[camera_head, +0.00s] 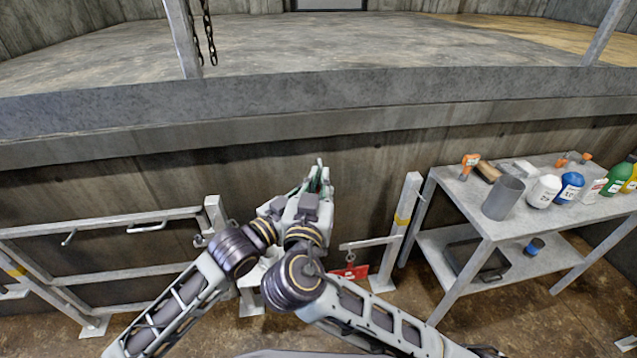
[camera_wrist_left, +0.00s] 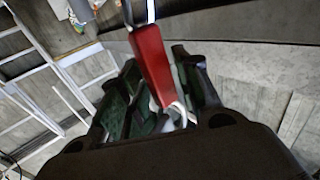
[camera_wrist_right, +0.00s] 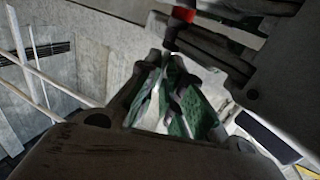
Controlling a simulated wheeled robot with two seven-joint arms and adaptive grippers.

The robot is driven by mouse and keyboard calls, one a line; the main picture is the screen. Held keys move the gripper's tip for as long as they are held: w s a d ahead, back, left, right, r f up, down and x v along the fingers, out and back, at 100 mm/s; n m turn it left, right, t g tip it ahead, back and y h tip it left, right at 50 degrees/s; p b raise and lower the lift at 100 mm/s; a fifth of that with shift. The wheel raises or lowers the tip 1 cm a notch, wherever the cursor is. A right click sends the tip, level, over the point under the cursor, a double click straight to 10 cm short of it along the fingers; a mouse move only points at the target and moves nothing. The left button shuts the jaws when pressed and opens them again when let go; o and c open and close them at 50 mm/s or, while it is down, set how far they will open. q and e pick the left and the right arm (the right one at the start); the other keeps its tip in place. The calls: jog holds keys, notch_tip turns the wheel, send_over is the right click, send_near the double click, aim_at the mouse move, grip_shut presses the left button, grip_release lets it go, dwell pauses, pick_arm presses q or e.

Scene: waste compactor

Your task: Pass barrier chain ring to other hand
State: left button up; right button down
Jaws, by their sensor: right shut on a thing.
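The barrier chain ring (camera_wrist_left: 153,62) is a red piece with bare metal loops at its ends. In the left wrist view it runs between the fingers of my left gripper (camera_wrist_left: 160,82), which stand apart on either side of it. In the right wrist view my right gripper (camera_wrist_right: 172,80) has its green pads closed on a metal part of the ring, and some red (camera_wrist_right: 181,20) shows beyond the fingertips. In the head view both grippers meet in front of the concrete wall, and they hide the ring. Whether the left fingers touch it cannot be told.
A grey metal table (camera_head: 462,200) on the right carries a cup, bottles and tools. A railing (camera_head: 110,220) stands at left. The concrete ledge (camera_head: 300,105) lies behind.

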pick_arm(q)
jog(key=shift+o, duration=0.8)
jog(key=shift+s+a+f, duration=0.1)
jog(key=shift+s, duration=0.05)
jog(key=v, duration=1.1)
jog(key=shift+a, duration=0.15)
jog(key=shift+s, duration=0.15)
dwell(0.3)
jog(key=shift+a, duration=0.1)
